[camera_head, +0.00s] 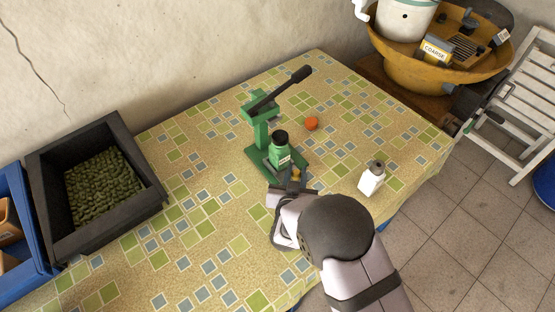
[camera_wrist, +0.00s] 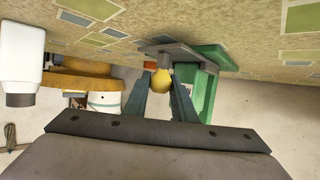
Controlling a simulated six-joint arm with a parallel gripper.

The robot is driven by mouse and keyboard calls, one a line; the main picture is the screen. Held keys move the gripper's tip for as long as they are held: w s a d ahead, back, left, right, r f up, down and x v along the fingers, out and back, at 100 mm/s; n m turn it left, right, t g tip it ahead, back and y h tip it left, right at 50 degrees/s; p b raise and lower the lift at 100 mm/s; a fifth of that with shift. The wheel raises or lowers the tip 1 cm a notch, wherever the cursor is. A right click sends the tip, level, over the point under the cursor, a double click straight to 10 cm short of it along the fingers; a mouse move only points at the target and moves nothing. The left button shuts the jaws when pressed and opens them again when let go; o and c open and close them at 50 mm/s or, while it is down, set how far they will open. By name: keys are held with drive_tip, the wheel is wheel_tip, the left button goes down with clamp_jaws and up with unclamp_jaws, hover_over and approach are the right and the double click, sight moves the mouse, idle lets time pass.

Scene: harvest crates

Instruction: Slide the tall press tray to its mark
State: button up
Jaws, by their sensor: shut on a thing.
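The green press (camera_head: 262,135) stands on the table with its dark lever raised to the upper right. A green jar with a black lid (camera_head: 280,148) stands upright at its front. A yellow knob (camera_head: 295,174) shows at the front of the press base. In the wrist view the yellow knob (camera_wrist: 160,80) sits between my fingers, against a grey part (camera_wrist: 170,48) that looks like the tray, beside the green frame. My gripper (camera_wrist: 161,98) is shut on the knob. In the head view my wrist hides part of the base front. I cannot make out the mark.
An orange-red object (camera_head: 311,123) lies right of the press. A dark crate of green produce (camera_head: 150,201) is at the left. The patterned tabletop (camera_head: 215,255) left of my arm is clear.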

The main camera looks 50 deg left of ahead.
drive_tip(key=shift+s+d+p, duration=0.1)
drive_tip(key=shift+d+p, duration=0.25)
drive_tip(key=shift+d, duration=1.75)
drive_tip(key=o, duration=1.1)
drive_tip(key=shift+b+v, duration=0.9)
drive_tip(key=shift+v, duration=2.8)
